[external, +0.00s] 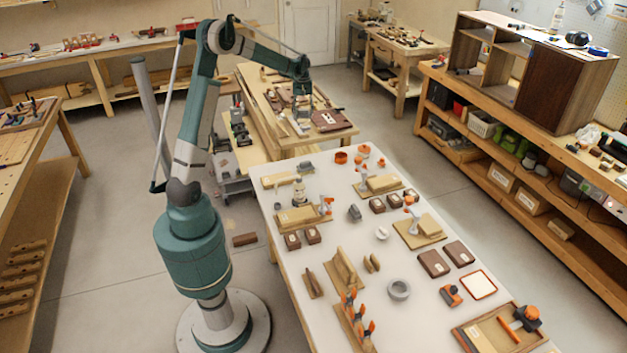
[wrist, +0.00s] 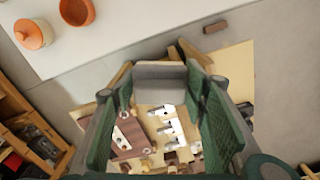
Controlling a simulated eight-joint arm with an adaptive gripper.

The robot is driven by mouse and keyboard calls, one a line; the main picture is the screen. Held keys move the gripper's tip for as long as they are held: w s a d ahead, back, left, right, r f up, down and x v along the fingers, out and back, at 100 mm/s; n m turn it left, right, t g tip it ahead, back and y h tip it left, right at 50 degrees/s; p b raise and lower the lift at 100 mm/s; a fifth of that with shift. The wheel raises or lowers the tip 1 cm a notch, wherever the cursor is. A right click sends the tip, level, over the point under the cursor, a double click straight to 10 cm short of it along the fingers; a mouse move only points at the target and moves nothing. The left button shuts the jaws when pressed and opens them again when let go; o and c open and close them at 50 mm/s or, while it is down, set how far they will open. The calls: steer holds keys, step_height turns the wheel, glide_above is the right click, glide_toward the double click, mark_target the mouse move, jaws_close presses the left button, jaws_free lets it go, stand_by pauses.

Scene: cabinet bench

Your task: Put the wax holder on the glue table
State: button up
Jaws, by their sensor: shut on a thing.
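My gripper (external: 302,92) is over the wooden bench (external: 262,108) behind the white table. In the wrist view, its green-padded fingers (wrist: 158,85) are shut on a grey, blocky thing, which I take to be the wax holder (wrist: 160,76). The fingers hide its sides, and it is too small to make out in the external view. The white-topped table (external: 325,235), perhaps the glue table, carries clamps and wooden pieces. Its edge (wrist: 110,48) shows at the upper left of the wrist view. No label tells which table is the glue table.
The bench below my gripper holds a dark panel (external: 330,119) and small tools. A brown block (external: 244,239) lies on the floor. A cabinet (external: 535,75) stands on the right bench.

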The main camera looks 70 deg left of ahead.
steer(key=w+d+m, duration=0.1)
steer(key=w+d, duration=0.4)
steer(key=d, duration=0.5)
steer(key=w+d+m, duration=0.1)
steer(key=w+d, duration=0.5)
steer(key=d, duration=0.4)
steer(key=w+d+m, duration=0.2)
steer(key=w+d, duration=0.3)
steer(key=d, duration=0.5)
steer(key=w+d+m+p, duration=0.1)
steer(key=w+d+m, duration=0.1)
steer(key=d, duration=1.4)
steer(key=w+d+m, duration=0.1)
steer(key=w+d, duration=0.1)
steer(key=d, duration=1.5)
steer(key=s+d+m, duration=0.2)
steer(key=s+d, duration=0.3)
steer(key=d, duration=1)
steer(key=s+d+m+p, duration=0.1)
steer(key=s+d, duration=0.4)
steer(key=d, duration=0.9)
steer(key=s+d+m, duration=0.2)
steer(key=s+d, duration=0.3)
steer(key=d, duration=1)
steer(key=s+d+m, duration=0.2)
steer(key=s+d, duration=0.9)
steer(key=d, duration=0.2)
step_height(320, 180, down, 11)
steer(key=shift+s+p, duration=0.15)
steer(key=shift+p, duration=0.2)
